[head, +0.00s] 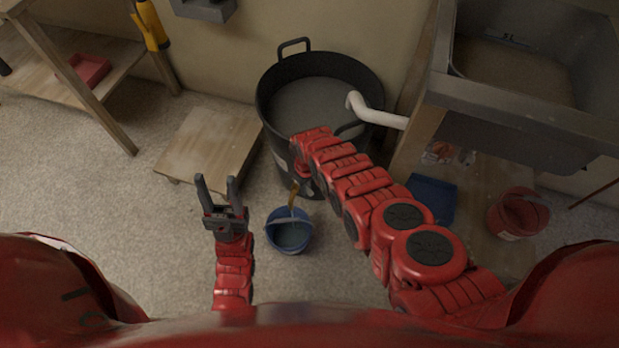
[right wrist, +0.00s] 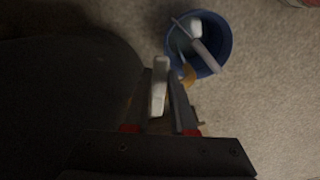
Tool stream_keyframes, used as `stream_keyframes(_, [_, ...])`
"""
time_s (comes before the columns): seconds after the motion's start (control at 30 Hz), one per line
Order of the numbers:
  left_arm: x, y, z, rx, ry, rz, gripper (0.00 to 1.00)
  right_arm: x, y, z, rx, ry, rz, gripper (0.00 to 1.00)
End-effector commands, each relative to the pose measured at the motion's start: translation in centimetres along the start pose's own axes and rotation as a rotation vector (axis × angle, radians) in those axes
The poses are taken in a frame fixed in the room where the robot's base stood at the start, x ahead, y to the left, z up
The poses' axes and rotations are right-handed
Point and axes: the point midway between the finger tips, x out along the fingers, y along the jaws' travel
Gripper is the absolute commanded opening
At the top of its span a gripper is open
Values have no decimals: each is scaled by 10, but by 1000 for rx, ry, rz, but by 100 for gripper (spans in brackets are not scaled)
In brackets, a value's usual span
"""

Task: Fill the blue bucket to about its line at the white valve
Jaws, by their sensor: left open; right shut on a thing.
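The blue bucket (head: 289,237) stands upright on the floor in front of the large black tub (head: 262,105). Its inside looks grey-blue; I cannot make out a line or level. In the right wrist view the bucket (right wrist: 229,45) shows top right, with its handle across it. My right gripper (right wrist: 163,78) is shut on the white valve's handle (right wrist: 158,95), low at the tub's side; in the head view my arm mostly hides it. A tan strip (head: 293,195) shows between valve and bucket; I cannot tell whether it flows. My left gripper (head: 218,184) is open and empty, left of the bucket.
A low wooden platform (head: 208,145) stands left of the tub. A white pipe (head: 380,116) reaches into the tub from the right. A dark blue container (head: 432,197) and a red bucket (head: 518,213) lie right, by a grey basin (head: 535,120). The left floor is clear.

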Motion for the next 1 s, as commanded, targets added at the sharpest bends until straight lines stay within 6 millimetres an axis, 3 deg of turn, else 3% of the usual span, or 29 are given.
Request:
stream_keyframes(0.17, [10, 0, -2, 0, 0, 0, 50, -2, -11, -1, 184, 5, 0, 0])
stream_keyframes(0.5, [9, 0, -1, 0, 0, 0, 50, -1, -13, -1, 230, 4, 0, 0])
stream_keyframes(0.8, [7, 0, -1, 0, 0, 0, 50, -1, -29, -9, 564, 8, -1, 0])
stream_keyframes(1.0, [8, 0, -1, 0, 0, 0, 50, -1, -30, -9, 586, 6, -2, 0])
